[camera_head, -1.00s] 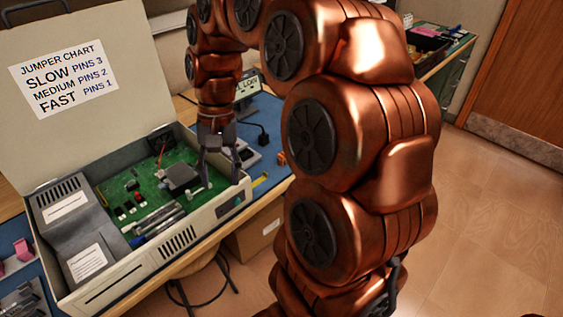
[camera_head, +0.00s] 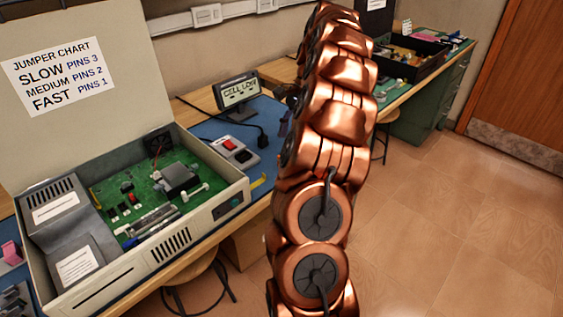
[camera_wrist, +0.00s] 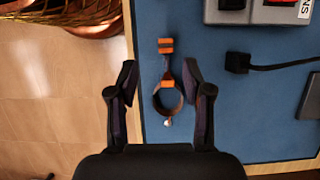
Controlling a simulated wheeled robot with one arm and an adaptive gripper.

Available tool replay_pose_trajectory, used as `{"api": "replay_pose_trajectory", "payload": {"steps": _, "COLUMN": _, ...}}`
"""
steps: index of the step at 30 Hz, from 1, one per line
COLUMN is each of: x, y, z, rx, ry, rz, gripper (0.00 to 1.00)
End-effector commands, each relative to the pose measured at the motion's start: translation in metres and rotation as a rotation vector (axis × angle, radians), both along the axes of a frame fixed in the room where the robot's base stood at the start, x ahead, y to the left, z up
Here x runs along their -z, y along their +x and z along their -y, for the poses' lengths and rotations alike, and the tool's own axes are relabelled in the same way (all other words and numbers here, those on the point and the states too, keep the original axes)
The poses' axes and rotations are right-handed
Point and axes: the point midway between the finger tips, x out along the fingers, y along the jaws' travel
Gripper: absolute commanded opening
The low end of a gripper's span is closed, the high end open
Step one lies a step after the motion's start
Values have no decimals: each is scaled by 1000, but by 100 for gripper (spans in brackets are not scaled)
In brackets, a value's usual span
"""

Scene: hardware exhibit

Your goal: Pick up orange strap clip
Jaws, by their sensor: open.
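In the wrist view, a strap with orange parts lies on the blue mat (camera_wrist: 225,125). Its orange clip (camera_wrist: 166,46) is at the upper end, joined by a short dark band to another orange piece and a brown loop (camera_wrist: 157,102) below. My gripper (camera_wrist: 160,72) is open and empty, its two dark fingers on either side of the strap in the picture. The clip shows just beyond the fingertips. I cannot tell how high the gripper is above the mat. In the head view my arm hides the strap, and most of the gripper is hidden too.
A grey switch box (camera_head: 234,151) and a black plug with cable (camera_wrist: 238,62) lie on the mat right of the strap in the wrist view. A display (camera_head: 238,92) and an open computer case (camera_head: 175,238) stand on the bench. The bench edge is close left of the strap.

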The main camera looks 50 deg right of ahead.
Motion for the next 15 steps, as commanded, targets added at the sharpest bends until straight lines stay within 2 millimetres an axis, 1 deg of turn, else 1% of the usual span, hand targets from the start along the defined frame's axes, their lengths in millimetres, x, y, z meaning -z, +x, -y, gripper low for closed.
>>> {"api": "replay_pose_trajectory", "payload": {"steps": 9, "x": 17, "y": 0, "z": -7, "rx": 1, "ry": 2, "rz": -1, "gripper": 50}}
{"api": "replay_pose_trajectory", "payload": {"steps": 15, "x": 24, "y": 1, "z": -11, "rx": 0, "ry": 2, "rz": -1, "gripper": 50}}
